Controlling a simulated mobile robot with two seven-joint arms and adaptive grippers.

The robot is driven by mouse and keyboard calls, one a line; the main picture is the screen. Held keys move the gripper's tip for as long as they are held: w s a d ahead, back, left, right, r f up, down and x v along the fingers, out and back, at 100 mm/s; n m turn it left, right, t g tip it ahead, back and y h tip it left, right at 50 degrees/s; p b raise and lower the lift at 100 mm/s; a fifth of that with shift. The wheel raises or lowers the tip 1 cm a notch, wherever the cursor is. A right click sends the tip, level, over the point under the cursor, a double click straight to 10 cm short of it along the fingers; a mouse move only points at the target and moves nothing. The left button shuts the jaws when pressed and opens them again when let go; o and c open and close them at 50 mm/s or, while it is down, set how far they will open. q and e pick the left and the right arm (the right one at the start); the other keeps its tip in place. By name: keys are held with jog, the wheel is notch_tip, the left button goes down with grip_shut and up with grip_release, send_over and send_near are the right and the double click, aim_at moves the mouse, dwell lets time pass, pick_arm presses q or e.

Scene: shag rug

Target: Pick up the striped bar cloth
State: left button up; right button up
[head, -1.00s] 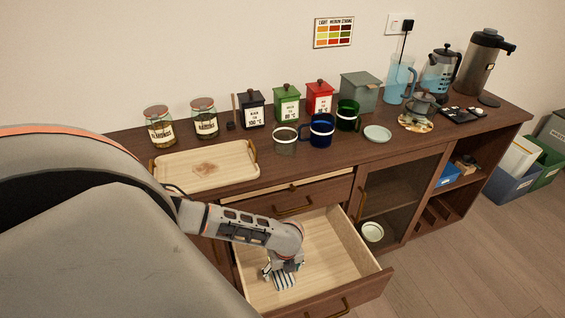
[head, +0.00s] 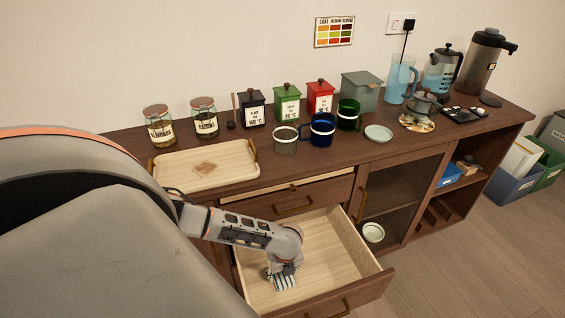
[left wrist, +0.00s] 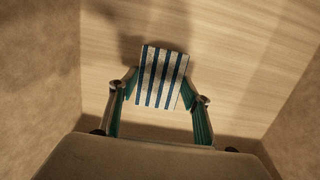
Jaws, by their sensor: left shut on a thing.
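The striped bar cloth (left wrist: 161,78) is white with blue stripes. In the left wrist view it lies between the fingertips of my left gripper (left wrist: 160,90), which is shut on it. In the head view the cloth (head: 284,283) shows just below the left gripper (head: 281,270), inside the open drawer (head: 328,243). I cannot tell whether the cloth touches the drawer floor. My right gripper is not in view.
Drawer walls surround the left gripper, with bare floor to its right. On the counter above stand a wooden tray (head: 230,178), jars, tea tins, a blue mug (head: 322,131) and a green mug (head: 348,115). A glass-door cabinet (head: 395,190) is to the right.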

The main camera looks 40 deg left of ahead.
aim_at(282, 274)
pick_arm(q)
jog(key=shift+w+r, duration=0.1)
jog(key=shift+r, duration=0.6)
notch_tip(282, 274, up, 18)
jog(key=p, duration=0.5)
jog(key=shift+r, duration=0.25)
